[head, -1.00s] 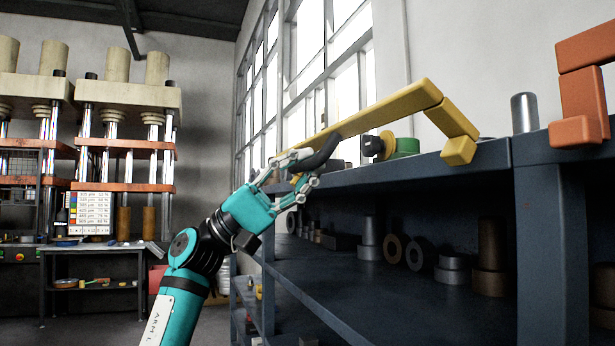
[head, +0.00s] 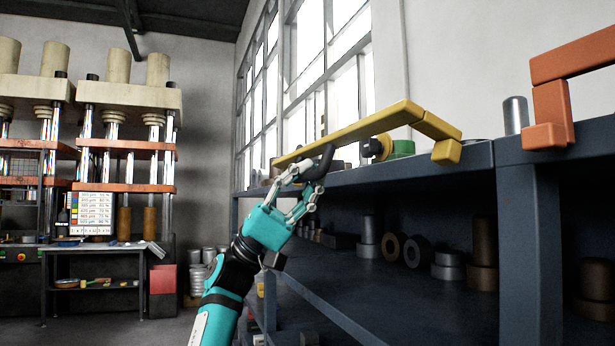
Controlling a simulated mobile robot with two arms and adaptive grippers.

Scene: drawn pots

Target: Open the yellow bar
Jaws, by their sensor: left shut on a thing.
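The yellow bar (head: 365,127) runs from its bent near end back to the left, above the front edge of the dark blue shelf. Its yellow end block (head: 447,151) is at the shelf's top front edge. A dark curved handle (head: 325,163) hangs under the bar. My left gripper (head: 308,182), on a teal arm from below, is shut on this handle. The fingers hide part of the handle. My right gripper is not in view.
A similar orange bar (head: 575,55) stands at the right. The blue shelf (head: 500,158) holds metal cylinders and rings.

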